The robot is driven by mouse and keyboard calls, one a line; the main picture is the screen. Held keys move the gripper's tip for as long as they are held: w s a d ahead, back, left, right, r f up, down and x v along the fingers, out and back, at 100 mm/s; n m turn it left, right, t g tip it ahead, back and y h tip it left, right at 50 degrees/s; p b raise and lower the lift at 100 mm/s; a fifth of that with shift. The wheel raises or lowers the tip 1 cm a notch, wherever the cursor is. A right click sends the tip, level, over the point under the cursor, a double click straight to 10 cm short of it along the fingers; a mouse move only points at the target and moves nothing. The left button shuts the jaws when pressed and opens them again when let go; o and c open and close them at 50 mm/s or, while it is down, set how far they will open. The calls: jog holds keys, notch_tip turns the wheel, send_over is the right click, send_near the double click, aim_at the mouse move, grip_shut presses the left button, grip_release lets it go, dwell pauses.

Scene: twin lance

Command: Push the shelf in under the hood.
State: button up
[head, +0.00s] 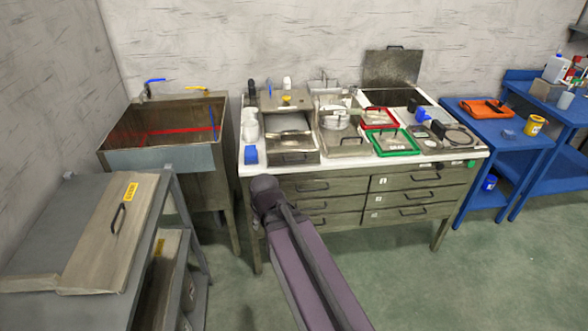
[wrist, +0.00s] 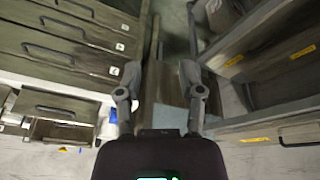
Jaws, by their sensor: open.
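The hood (head: 285,101) is the metal top of a box-shaped unit at the left of the white-topped counter, with a yellow mark on it. Below it a pale flat shelf (head: 288,123) shows, above a front panel with a handle (head: 292,158). How far the shelf stands out is hard to tell. The unit also shows at the lower left of the wrist view (wrist: 62,131). My gripper (wrist: 160,80) is open and empty in the wrist view, its fingers apart over the gap by the sink, to one side of the unit and not touching it. In the head view my arm hides it.
A sink (head: 165,130) stands left of the counter. A grey cart with a lidded metal box (head: 85,235) is at the front left. A blue block (head: 251,155) and white cups stand beside the unit. Red (head: 380,118) and green (head: 395,145) trays lie to its right. Floor at right is clear.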

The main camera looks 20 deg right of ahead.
jog(key=w+d+f+n+t+h+b, duration=0.1)
jog(key=w+d+f+n+t+b, duration=0.55)
jog(key=w+b, duration=0.45)
jog(key=w+d+n+t+h+b, duration=0.3)
jog(key=d+n+t+h+b, duration=0.2)
jog(key=d+t+b, duration=0.4)
jog(key=d+b, duration=0.4)
jog(key=b, duration=0.2)
jog(key=shift+r+h, duration=0.25)
jog(key=shift+h, duration=0.05)
jog(key=shift+n+t, duration=0.25)
